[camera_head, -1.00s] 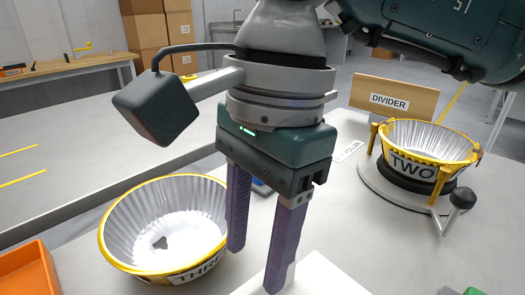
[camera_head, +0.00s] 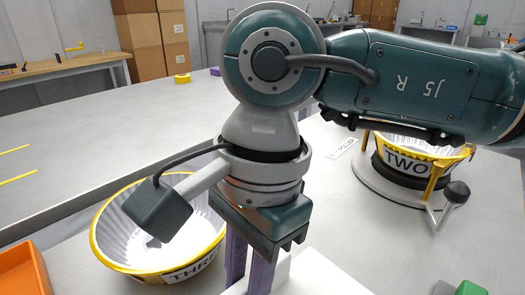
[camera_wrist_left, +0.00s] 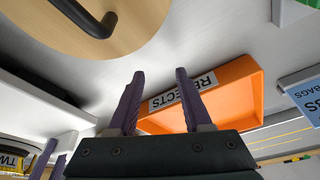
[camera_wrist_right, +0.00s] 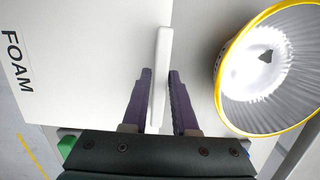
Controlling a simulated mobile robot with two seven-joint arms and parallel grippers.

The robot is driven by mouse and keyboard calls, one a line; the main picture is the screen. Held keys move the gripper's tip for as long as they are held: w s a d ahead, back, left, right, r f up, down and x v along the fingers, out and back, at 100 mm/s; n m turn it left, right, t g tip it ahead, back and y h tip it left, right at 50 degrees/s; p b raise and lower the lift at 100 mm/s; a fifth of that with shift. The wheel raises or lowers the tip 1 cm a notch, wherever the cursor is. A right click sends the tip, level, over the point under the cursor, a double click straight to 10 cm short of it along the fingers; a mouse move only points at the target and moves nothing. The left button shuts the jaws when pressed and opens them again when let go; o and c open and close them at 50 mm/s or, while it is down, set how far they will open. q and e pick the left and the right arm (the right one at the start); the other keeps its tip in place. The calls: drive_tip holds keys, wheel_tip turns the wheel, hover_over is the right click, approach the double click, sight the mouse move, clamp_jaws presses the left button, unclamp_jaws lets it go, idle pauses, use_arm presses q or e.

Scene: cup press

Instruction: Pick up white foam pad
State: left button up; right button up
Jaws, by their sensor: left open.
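My right gripper (camera_head: 248,268) points down in the head view, between the yellow-rimmed basket and the white block. The right wrist view (camera_wrist_right: 161,98) shows its purple fingers on both sides of a thin white foam pad (camera_wrist_right: 163,60), with little or no gap. The pad stands on edge beside a large white block marked FOAM (camera_wrist_right: 85,60). In the head view the fingers partly hide the pad. My left gripper (camera_wrist_left: 155,82) is open and empty in the left wrist view, with an orange REJECTS bin (camera_wrist_left: 235,88) beyond its fingers.
The yellow-rimmed basket marked THREE (camera_head: 120,245) stands close left of my right gripper. The basket marked TWO (camera_head: 408,160) sits in a round press fixture at right. An orange bin (camera_head: 25,272) is at the lower left.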

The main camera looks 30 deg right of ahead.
clamp_jaws()
idle(0.3)
